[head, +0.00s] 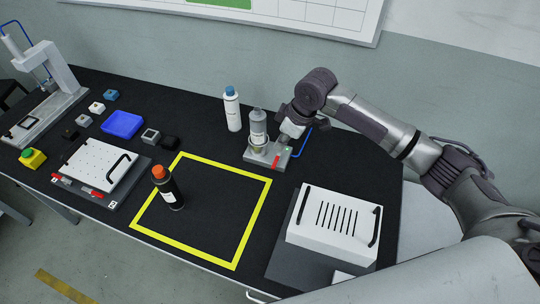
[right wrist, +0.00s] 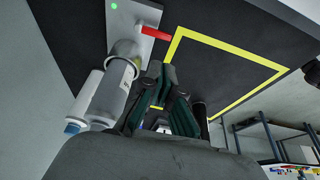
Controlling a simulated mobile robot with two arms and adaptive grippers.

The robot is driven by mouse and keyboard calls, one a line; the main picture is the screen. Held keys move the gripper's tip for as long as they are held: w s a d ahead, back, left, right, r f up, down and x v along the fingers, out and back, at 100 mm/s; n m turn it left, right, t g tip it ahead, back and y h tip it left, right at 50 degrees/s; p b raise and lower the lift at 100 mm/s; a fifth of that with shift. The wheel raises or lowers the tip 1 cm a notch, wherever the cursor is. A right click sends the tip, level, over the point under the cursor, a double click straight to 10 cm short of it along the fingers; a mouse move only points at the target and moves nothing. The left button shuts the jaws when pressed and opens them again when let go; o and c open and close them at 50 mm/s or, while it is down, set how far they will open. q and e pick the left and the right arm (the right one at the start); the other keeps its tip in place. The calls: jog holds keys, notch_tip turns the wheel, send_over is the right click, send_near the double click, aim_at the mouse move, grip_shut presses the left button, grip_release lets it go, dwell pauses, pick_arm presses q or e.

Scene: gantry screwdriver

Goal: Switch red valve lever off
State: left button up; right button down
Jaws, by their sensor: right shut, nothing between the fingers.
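The red valve lever (head: 276,161) is on a small light-grey fixture (head: 254,157) near the back of the black table. A green light (head: 288,149) glows on this fixture. In the right wrist view the lever (right wrist: 153,33) sticks out sideways from the plate, ahead of my fingertips and apart from them. My right gripper (right wrist: 163,76) is shut and empty; in the head view it is beside the fixture, its fingers largely hidden by the hand. My left gripper is not in view.
A grey bottle (head: 258,122) stands at the fixture, and a white blue-capped bottle (head: 232,110) stands to its left. A white slotted box (head: 335,222) is front right.

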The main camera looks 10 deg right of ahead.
send_over(275, 164)
notch_tip(275, 164, down, 5)
jog(key=shift+a+f, duration=0.1)
jog(key=x, duration=0.3)
jog(key=shift+a+f+p, duration=0.1)
jog(key=shift+f+p, duration=0.2)
jog(key=shift+w+a+f, duration=0.15)
jog(key=shift+f, duration=0.35)
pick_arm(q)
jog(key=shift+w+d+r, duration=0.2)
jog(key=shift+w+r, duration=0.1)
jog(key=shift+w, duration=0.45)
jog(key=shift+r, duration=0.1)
